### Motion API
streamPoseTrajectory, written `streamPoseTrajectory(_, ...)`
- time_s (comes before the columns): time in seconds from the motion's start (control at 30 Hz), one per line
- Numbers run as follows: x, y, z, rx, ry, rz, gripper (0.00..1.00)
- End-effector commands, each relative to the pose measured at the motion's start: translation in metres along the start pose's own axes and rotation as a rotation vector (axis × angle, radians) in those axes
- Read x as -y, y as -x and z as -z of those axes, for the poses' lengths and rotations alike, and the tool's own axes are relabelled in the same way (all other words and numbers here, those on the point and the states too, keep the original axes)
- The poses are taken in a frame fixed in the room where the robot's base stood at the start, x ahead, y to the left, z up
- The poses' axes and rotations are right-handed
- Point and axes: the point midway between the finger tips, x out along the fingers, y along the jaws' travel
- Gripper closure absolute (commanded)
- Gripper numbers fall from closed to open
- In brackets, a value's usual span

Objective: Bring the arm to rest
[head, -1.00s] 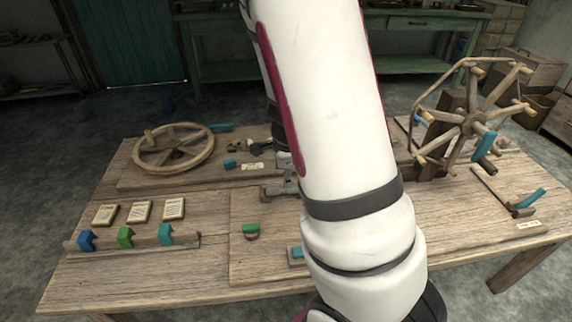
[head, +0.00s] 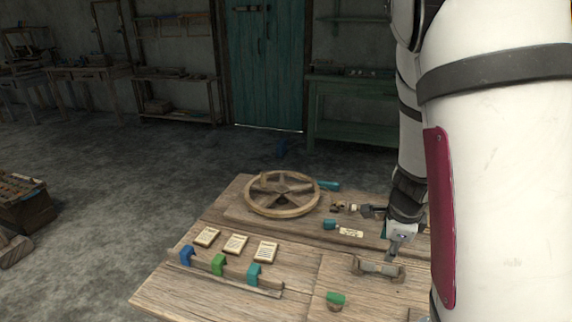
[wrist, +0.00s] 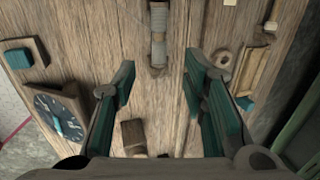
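My gripper (wrist: 158,88) is open and empty in the wrist view. Its two teal-padded fingers stand apart above the wooden table (wrist: 160,105). A grey-wrapped rod (wrist: 158,45) lies on the table beyond the fingertips, apart from them. In the head view my white arm comes down at the right, and my gripper (head: 397,246) is over the table beside the wooden cradle (head: 378,268). The arm hides the right part of the table.
A wooden wheel (head: 282,194) lies at the back of the table. Paper cards (head: 236,243) and a rack with blue, green and teal clips (head: 219,265) are at front left. A green-topped piece (head: 336,298) is near the front. A dial (wrist: 58,115) shows in the wrist view.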

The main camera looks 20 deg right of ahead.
Motion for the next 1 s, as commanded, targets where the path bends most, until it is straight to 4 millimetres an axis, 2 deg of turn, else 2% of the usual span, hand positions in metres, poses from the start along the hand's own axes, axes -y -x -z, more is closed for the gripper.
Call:
streamPoseTrajectory(0.13, -0.004, 0.006, -0.01, 0.035, 0.041, -0.01, 0.61)
streamPoseTrajectory(0.27, -0.02, 0.031, -0.042, 0.153, 0.195, -0.038, 0.61)
streamPoseTrajectory(0.4, -0.053, 0.078, -0.083, 0.321, 0.487, -0.061, 0.61)
streamPoseTrajectory(0.57, -0.099, 0.137, -0.107, 0.46, 0.859, -0.056, 0.61)
streamPoseTrajectory(0.67, -0.13, 0.17, -0.109, 0.508, 1.097, -0.043, 0.61)
streamPoseTrajectory(0.8, -0.172, 0.208, -0.098, 0.52, 1.43, -0.03, 0.61)
streamPoseTrajectory(1.0, -0.216, 0.239, -0.068, 0.454, 1.794, -0.043, 0.61)
